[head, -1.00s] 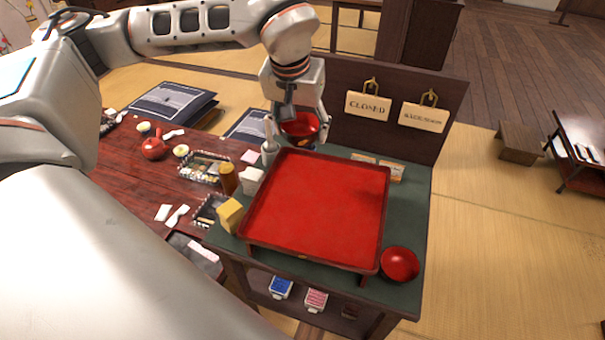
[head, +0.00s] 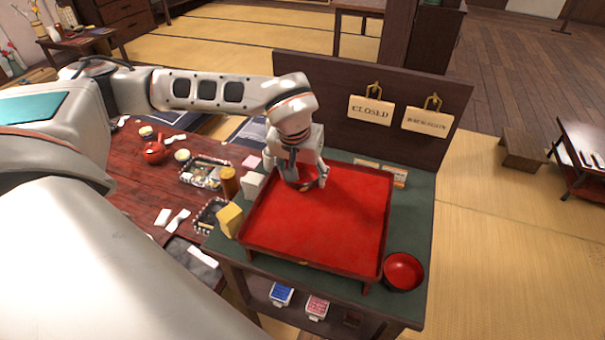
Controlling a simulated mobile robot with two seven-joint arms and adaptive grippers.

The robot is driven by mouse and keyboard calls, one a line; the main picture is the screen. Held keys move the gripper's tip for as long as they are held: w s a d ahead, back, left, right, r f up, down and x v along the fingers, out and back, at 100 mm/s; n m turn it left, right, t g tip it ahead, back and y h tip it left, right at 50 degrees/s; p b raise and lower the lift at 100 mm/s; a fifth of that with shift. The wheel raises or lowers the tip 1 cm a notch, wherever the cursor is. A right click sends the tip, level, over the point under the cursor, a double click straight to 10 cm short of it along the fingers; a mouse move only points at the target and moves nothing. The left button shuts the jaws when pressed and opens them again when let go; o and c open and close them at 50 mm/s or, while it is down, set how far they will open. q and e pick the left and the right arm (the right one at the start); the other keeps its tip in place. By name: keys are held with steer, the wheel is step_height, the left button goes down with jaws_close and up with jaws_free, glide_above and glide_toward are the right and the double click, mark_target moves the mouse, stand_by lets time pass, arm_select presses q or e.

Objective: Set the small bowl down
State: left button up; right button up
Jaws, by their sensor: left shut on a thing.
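My left gripper (head: 306,181) is shut on the small bowl (head: 303,185), over the far left part of the red tray (head: 330,226). The fingers and hand hide most of the bowl, and only a bit of its red and dark side shows. I cannot tell whether the bowl touches the tray floor. The tray is a wide red square with a dark low rim, and the rest of its floor is bare. My right gripper is not in view.
The tray stands on a green-topped stand (head: 418,215). Another red bowl (head: 403,271) sits off the tray's near right corner. A yellow block (head: 230,220), a white block (head: 252,185) and a brown canister (head: 228,180) line its left side. A panel with hanging signs (head: 371,109) rises behind.

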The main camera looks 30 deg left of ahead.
mark_target(298, 189)
arm_select(q)
steer(key=shift+f, duration=0.1)
steer(key=o, duration=1.1)
steer(key=shift+o, duration=0.2)
steer(key=p+v, duration=0.1)
steer(key=v, duration=1.1)
